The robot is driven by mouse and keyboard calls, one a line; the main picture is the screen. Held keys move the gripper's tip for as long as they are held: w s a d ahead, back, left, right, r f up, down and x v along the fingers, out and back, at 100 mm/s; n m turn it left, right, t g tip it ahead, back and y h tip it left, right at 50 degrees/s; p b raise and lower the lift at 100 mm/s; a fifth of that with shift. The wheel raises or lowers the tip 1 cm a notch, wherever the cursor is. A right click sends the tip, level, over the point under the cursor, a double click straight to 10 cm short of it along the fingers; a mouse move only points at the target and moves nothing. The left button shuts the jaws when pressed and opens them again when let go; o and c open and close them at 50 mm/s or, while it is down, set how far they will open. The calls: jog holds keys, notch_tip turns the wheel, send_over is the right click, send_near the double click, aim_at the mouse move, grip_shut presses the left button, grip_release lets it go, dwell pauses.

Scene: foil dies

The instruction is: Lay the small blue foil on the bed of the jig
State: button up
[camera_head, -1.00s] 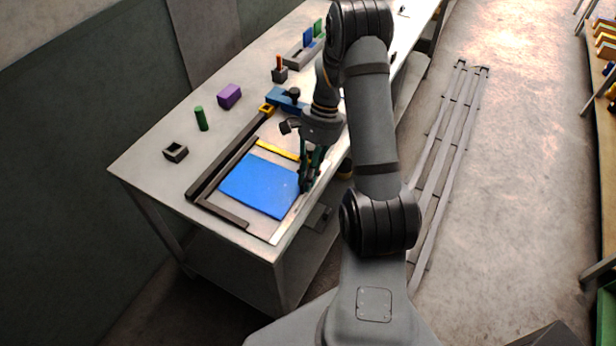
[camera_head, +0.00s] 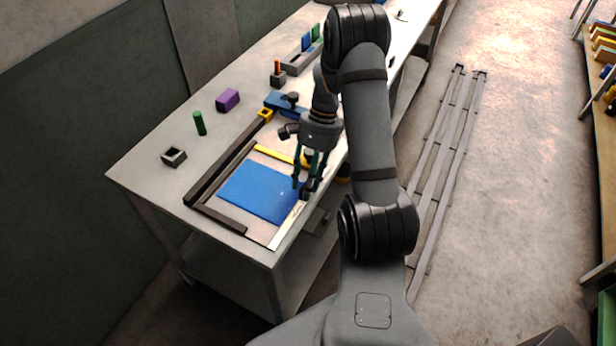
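The blue foil (camera_head: 256,192) is a thin flat sheet lying within the jig (camera_head: 232,222), over its pale bed. The jig has dark bars along its left and front sides and a yellow strip at the back; a bare strip of bed shows between the foil and the yellow strip. My gripper (camera_head: 302,190) is at the foil's right edge, pointing down, with its fingers apart. The fingers hide part of that edge, and I cannot tell whether they touch the foil.
A blue clamp-like block (camera_head: 283,103) with a black knob stands behind the jig. A purple block (camera_head: 228,100), a green cylinder (camera_head: 199,124) and a small grey square holder (camera_head: 174,157) stand to the left. The table's front left corner is clear.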

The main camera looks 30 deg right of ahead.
jog(key=v, duration=1.2)
jog(key=shift+f, duration=0.1)
jog(key=x, duration=1.2)
jog(key=shift+r+p, duration=0.3)
jog(key=shift+r, duration=0.05)
jog(key=shift+w+d+b, duration=0.1)
jog(key=shift+d+b, duration=0.05)
jog(key=shift+b, duration=0.25)
